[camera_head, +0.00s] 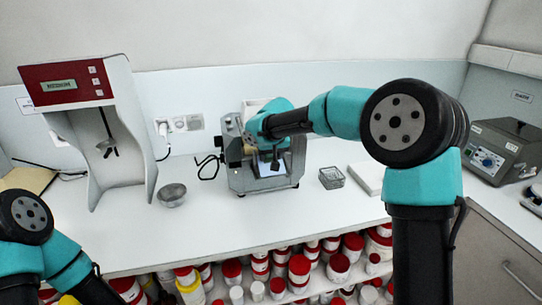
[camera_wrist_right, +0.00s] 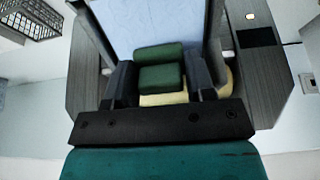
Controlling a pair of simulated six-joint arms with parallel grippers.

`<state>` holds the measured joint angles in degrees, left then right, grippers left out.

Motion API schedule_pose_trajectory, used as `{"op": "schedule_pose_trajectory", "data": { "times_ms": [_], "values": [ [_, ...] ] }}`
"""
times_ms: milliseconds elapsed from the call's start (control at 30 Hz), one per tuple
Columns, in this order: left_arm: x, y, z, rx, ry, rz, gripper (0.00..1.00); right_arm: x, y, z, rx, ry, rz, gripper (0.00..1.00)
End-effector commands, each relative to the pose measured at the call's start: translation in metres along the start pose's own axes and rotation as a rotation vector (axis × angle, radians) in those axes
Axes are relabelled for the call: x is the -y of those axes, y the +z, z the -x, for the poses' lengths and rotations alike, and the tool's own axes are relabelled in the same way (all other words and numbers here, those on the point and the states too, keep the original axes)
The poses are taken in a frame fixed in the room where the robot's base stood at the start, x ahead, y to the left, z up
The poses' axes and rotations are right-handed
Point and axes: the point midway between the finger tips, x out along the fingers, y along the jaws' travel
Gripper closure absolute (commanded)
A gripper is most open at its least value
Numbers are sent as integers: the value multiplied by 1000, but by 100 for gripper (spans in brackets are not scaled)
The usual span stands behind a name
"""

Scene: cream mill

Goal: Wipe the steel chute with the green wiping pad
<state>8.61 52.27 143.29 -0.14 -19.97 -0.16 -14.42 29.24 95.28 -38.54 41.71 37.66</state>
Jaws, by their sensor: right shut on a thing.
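The steel chute (camera_head: 272,169) is a pale, sloping surface at the front of the grey mill (camera_head: 240,178) at the back of the bench. In the right wrist view the chute (camera_wrist_right: 140,22) fills the top middle between dark grey side walls. My right gripper (camera_head: 272,158) reaches down in front of the mill. In the wrist view the right gripper (camera_wrist_right: 160,85) is shut on the green wiping pad (camera_wrist_right: 162,77). A second green patch just beyond may be its reflection. I cannot tell whether the pad touches the chute. My left gripper is outside the views.
A metal bowl (camera_head: 172,195) stands left of the mill, beside a red-topped mixer (camera_head: 110,130). A small wire basket (camera_head: 332,178) and a white slab (camera_head: 367,180) are right of it. A grey device (camera_head: 508,150) stands far right. The front middle bench is clear.

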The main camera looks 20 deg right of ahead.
Motion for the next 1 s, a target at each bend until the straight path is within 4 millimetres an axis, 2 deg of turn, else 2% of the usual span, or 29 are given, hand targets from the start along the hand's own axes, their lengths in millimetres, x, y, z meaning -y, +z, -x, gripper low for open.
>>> {"op": "schedule_pose_trajectory", "data": {
  "times_ms": [167, 700, 1000],
  "values": [
    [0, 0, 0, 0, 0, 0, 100, 0, 5, 0, 0, 0, 0, 69],
    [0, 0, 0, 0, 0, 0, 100, 0, 43, -3, 0, 0, 1, 69],
    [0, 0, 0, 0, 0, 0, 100, 0, 45, -4, 2, 0, 0, 69]
  ]
}}
